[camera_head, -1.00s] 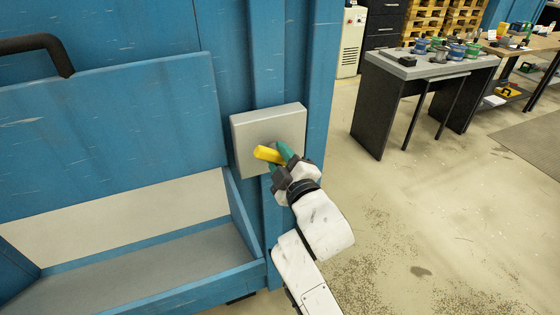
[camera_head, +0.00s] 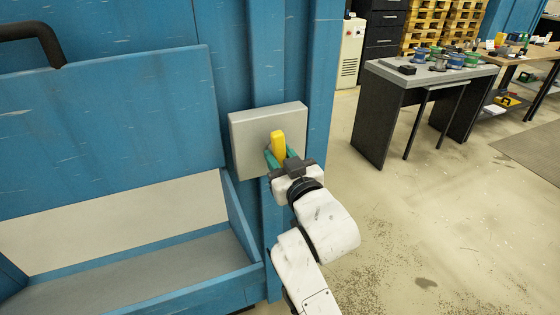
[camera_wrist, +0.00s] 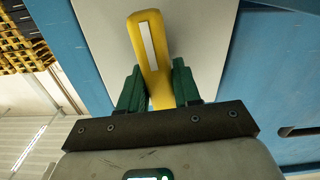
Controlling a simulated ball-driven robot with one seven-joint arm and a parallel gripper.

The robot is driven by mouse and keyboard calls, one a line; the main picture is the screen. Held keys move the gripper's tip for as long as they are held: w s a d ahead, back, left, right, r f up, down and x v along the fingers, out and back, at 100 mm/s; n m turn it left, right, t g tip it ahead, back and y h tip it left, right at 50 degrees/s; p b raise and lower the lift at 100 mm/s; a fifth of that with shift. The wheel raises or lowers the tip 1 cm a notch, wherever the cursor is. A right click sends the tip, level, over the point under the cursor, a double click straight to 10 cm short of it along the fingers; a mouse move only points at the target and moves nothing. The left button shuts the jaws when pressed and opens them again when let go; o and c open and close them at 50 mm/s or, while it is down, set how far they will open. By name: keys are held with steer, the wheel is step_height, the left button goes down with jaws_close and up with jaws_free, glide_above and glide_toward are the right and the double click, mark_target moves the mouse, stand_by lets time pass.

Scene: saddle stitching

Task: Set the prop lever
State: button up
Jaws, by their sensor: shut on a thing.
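The yellow prop lever (camera_head: 278,146) stands out in front of a grey square plate (camera_head: 246,130) on the blue cabinet. In the head view it points nearly straight up. In the wrist view the lever (camera_wrist: 150,50) has a pale stripe and leans slightly to the left. My gripper (camera_head: 280,158) has its green fingers on either side of the lever's lower part and is shut on it. The wrist view shows the same fingers (camera_wrist: 158,85) flanking the lever. The lever's base is hidden behind my gripper.
The blue cabinet (camera_head: 110,120) has a black handle (camera_head: 40,38) at top left and an open trough (camera_head: 150,262) below. To the right, a dark table (camera_head: 425,75) carries several spools. The floor (camera_head: 440,220) between is clear.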

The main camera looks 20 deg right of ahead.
steer(key=shift+f+m, duration=0.2)
steer(key=shift+m, duration=0.3)
steer(key=o, duration=1)
steer(key=shift+r, duration=0.15)
steer(key=shift+c, duration=0.2)
steer(key=shift+s, duration=0.15)
steer(key=s+b, duration=0.1)
steer(key=s, duration=0.9)
steer(key=shift+s+b, duration=0.25)
steer(key=shift+b, duration=0.05)
